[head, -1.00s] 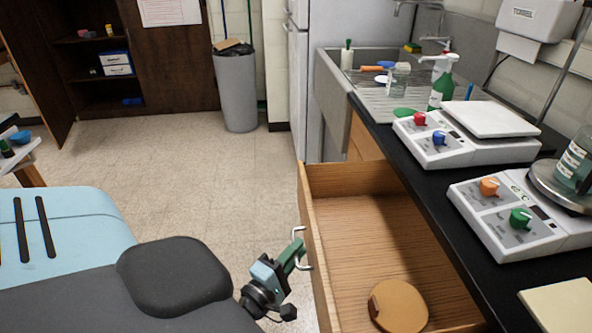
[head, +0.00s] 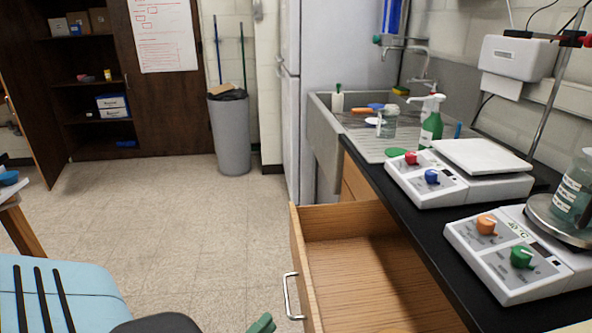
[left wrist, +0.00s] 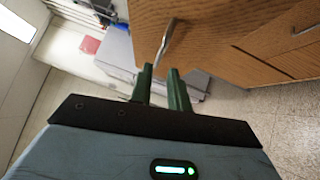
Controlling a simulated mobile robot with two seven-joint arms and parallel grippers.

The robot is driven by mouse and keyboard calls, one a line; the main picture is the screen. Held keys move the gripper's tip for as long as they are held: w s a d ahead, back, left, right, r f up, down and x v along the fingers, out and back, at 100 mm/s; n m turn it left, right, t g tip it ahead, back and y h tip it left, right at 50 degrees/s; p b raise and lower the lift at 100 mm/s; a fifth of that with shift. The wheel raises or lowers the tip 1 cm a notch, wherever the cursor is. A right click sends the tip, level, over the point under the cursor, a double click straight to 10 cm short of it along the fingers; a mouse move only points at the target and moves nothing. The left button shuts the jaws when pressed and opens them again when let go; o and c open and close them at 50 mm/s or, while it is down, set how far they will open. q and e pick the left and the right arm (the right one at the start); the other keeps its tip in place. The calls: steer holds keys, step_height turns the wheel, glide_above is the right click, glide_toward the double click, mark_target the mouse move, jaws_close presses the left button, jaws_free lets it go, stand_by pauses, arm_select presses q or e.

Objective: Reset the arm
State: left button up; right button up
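My left gripper shows only as a green fingertip (head: 262,324) at the bottom edge of the head view, left of the open drawer and apart from its handle. In the left wrist view its two green fingers (left wrist: 160,72) stand apart with nothing between them. The metal drawer handle (left wrist: 165,45) lies just beyond the fingertips there. The wooden drawer (head: 345,270) is pulled open, and its handle (head: 290,296) is on its front. My right gripper is not in view.
A grey bin (head: 230,130) stands at the back. The floor left of the drawer is clear.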

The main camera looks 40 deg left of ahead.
arm_select(q)
steer(key=shift+d, duration=0.1)
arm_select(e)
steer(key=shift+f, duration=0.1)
